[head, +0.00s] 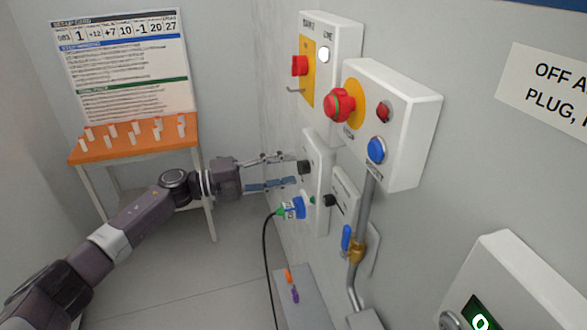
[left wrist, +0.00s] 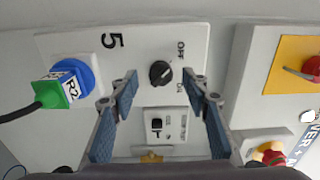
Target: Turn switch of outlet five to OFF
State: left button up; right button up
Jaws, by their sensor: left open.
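Outlet five is a white panel (left wrist: 135,45) marked "5" on the wall, seen edge-on in the head view (head: 318,180). Its black rotary switch (left wrist: 160,73) has OFF and ON labels beside it; the knob's exact setting is hard to read. The switch also shows in the head view (head: 304,167). A green plug (left wrist: 50,93) sits in the outlet's blue socket (left wrist: 75,75). My left gripper (head: 290,169) is open in front of the panel. In the left wrist view its fingertips (left wrist: 160,76) appear on either side of the switch, apart from it. My right gripper is not in view.
A smaller panel (head: 345,192) with a black knob is beside the outlet. Above are a box with a red button (head: 340,104) and a yellow-plated red switch (head: 300,66). A black cable (head: 268,260) hangs below the plug. A pipe with a blue-handled valve (head: 346,238) stands to the right.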

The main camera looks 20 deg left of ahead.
pick_arm(q)
jog(key=v, duration=0.9)
jog(key=shift+s+a, duration=0.15)
jog(key=shift+a, duration=0.05)
